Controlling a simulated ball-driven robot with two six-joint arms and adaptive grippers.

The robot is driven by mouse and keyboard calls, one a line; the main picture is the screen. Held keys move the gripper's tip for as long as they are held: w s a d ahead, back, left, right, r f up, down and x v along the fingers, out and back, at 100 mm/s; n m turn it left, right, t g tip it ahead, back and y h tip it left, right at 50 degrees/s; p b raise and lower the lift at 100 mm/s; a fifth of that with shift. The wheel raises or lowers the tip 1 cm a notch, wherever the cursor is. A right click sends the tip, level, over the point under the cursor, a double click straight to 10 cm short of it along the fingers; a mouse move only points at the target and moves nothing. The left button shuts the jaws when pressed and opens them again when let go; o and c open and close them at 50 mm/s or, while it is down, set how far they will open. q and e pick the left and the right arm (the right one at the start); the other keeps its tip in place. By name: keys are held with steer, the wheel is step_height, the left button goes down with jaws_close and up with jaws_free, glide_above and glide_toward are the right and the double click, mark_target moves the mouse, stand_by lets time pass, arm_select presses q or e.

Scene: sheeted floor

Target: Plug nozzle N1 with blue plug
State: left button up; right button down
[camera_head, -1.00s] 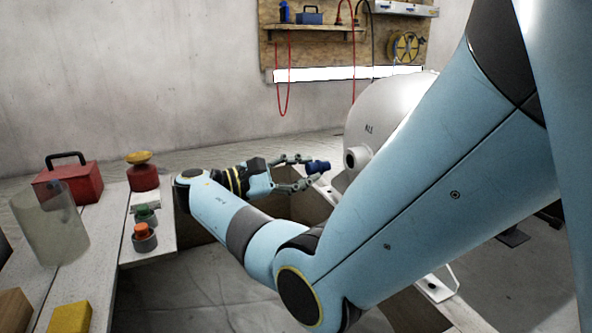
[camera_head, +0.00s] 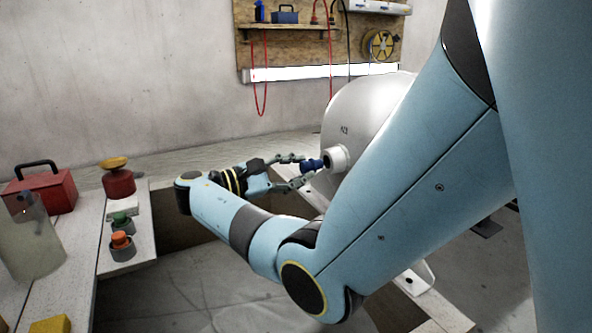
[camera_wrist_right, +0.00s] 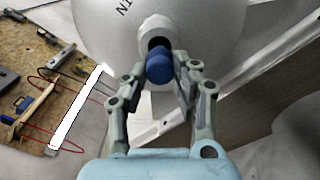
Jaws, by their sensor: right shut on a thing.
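The blue plug (camera_head: 311,165) is held between the fingers of my right gripper (camera_head: 292,172), which is shut on it. The white nozzle (camera_head: 338,158) sticks out of the side of the big white tank (camera_head: 365,115). In the right wrist view the blue plug (camera_wrist_right: 159,68) sits at the dark mouth of the nozzle (camera_wrist_right: 156,30), partly covering its lower edge; I cannot tell how far it is inside. The right gripper (camera_wrist_right: 172,85) shows there with a finger on each side of the plug. The label beside the nozzle reads N1 in the wrist view. My left gripper is not in view.

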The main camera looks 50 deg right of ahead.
steer(key=shift+d+r, duration=0.1)
steer(key=shift+d, duration=0.15)
steer(key=shift+s+d+p, duration=0.15)
steer(key=shift+p, duration=0.15)
stand_by(0.7)
steer(key=shift+p+x, duration=0.6)
steer(key=shift+x, duration=0.6)
steer(key=c, duration=1)
jaws_free()
steer(key=shift+o, duration=0.2)
